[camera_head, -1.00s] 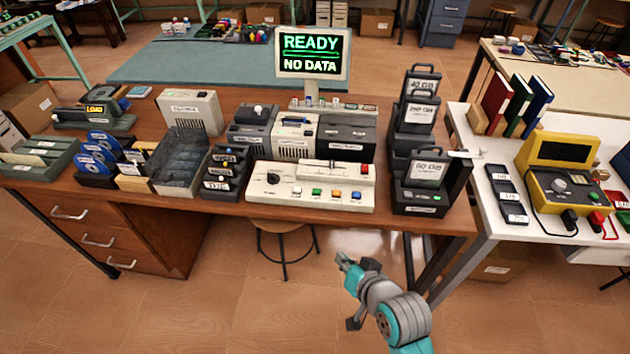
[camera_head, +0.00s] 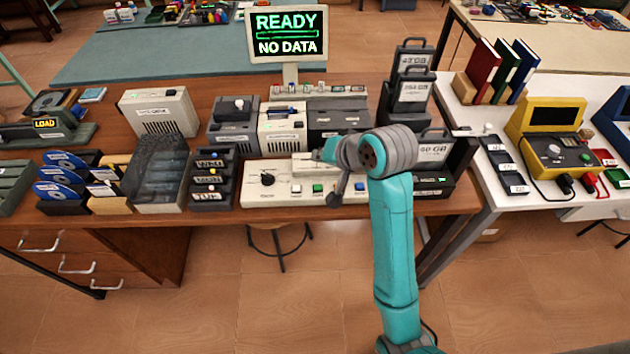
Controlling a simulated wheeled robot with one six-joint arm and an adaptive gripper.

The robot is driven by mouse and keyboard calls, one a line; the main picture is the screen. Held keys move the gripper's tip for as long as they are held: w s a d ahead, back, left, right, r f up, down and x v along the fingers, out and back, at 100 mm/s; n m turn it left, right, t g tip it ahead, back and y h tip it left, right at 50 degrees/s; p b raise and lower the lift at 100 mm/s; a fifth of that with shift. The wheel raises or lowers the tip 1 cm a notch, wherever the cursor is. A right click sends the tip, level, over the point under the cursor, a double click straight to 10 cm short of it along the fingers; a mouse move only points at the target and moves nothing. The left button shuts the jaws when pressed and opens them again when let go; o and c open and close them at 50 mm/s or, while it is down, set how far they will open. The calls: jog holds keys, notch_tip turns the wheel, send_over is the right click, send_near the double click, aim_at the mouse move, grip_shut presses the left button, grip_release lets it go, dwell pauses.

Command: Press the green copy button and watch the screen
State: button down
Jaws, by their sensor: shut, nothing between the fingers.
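The green button (camera_head: 317,188) is on the front part of the cream control console (camera_head: 262,198), just right of a white button (camera_head: 296,188). The screen (camera_head: 287,34) stands behind on the desk and reads "READY" and "NO DATA" in lit letters, with a bar between. My gripper (camera_head: 321,154) is small in view, at the end of my teal arm. It is shut and empty, and appears over the rear part of the console, behind the green button in the picture. Its height above the console is hard to tell.
A black dial (camera_head: 267,179) sits on the console's left side. Grey machines (camera_head: 233,120) stand behind the console, and a dark rack of drives (camera_head: 405,98) stands to its right. A labelled holder (camera_head: 211,178) is close on the left.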

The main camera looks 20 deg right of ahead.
aim_at(320, 188)
jog(key=shift+w+r, duration=0.1)
dwell(0.3)
jog(key=shift+f, duration=4.4)
jog(key=shift+f, duration=0.1)
jog(key=shift+f, duration=0.3)
jog(key=shift+f, duration=0.4)
jog(key=shift+r, duration=0.85)
